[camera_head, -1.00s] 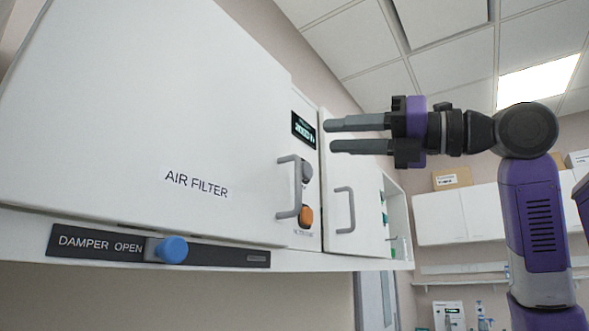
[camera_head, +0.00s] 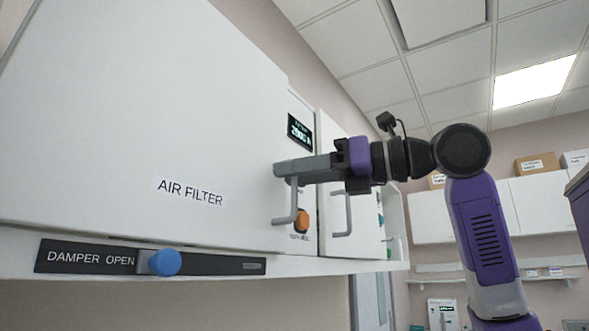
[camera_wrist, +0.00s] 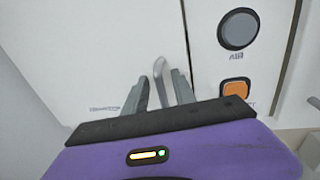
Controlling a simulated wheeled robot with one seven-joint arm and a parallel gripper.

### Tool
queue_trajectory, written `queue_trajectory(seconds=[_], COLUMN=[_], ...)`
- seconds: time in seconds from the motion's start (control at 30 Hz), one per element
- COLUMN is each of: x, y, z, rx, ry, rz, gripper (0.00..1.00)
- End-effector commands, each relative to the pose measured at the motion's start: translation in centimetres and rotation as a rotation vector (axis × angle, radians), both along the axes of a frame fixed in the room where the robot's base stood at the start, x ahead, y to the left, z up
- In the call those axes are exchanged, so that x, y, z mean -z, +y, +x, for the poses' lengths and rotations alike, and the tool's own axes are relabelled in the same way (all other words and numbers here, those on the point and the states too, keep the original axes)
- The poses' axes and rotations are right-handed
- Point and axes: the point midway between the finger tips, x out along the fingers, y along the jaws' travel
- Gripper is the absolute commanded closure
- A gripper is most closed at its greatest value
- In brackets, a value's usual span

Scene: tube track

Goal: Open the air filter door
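The white air filter door (camera_head: 130,110) is closed flat in the cabinet front, with its "AIR FILTER" label facing me. Its grey bar handle (camera_head: 292,205) is upright near the door's right edge. My gripper (camera_head: 282,173) is at the upper part of this handle, with its fingers pointing left. In the wrist view, my gripper (camera_wrist: 161,78) has its two fingers apart, and the handle (camera_wrist: 160,68) shows between them. Contact with the handle cannot be made out. The fingers hide the handle's top in the head view.
A blue damper knob (camera_head: 164,262) sits on a black strip marked "DAMPER OPEN" below the door. Right of the handle are an orange button (camera_head: 301,220), a grey round button (camera_wrist: 239,29) and a lit display (camera_head: 300,132). A neighbouring door has another handle (camera_head: 341,214).

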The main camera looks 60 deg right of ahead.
Motion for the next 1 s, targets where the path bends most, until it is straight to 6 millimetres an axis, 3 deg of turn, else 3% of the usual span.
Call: queue_trajectory(seconds=[0.3, 0.5, 1.0], x=[0.03, 0.03, 0.02], y=[0.09, 0.08, 0.07], z=[0.37, 0.36, 0.34], rx=[-0.001, 0.000, 0.000], ry=[0.000, 0.000, 0.000], rz=[0.001, 0.001, 0.001], gripper=[0.68, 1.00, 1.00])
